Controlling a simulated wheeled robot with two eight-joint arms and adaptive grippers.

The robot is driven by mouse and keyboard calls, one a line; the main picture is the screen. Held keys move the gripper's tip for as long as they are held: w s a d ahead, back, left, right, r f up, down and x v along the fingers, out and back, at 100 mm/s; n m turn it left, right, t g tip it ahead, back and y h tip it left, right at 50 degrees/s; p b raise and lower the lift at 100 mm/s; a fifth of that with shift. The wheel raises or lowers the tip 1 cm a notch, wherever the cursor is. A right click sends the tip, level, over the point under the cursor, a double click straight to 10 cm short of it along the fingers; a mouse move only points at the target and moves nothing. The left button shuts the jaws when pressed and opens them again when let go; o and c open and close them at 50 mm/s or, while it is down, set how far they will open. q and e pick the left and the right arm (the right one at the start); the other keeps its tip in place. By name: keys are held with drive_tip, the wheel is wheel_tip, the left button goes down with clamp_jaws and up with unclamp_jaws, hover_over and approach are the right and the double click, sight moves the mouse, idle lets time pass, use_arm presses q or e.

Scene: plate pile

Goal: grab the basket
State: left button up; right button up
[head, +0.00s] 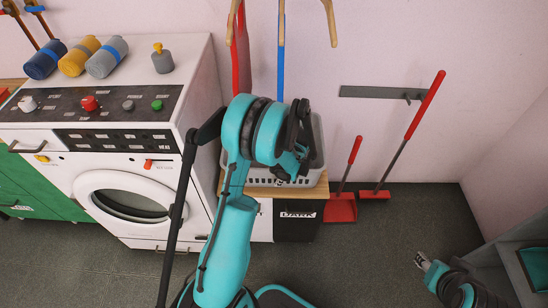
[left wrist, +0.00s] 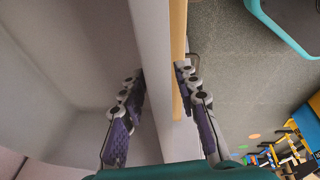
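The basket (head: 308,179) is pale grey plastic with slots in its side. It stands on a small wooden-topped cabinet against the back wall in the head view, largely hidden behind my left arm. My left gripper (head: 302,140) is at the basket's upper part. In the left wrist view the open fingers of my left gripper (left wrist: 160,78) straddle the basket's wall (left wrist: 150,50), one on the inner side and one on the outer side, with gaps showing. My right gripper (head: 422,262) is low at the right, away from the basket; its opening is too small to judge.
A red dustpan (head: 341,208) and a red-handled broom (head: 408,135) lean at the wall on the right. A grey shelf unit (head: 510,262) is at lower right. The middle floor is clear.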

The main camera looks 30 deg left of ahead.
use_arm(q)
drive_tip(key=shift+f, duration=0.15)
clamp_jaws()
idle(0.4)
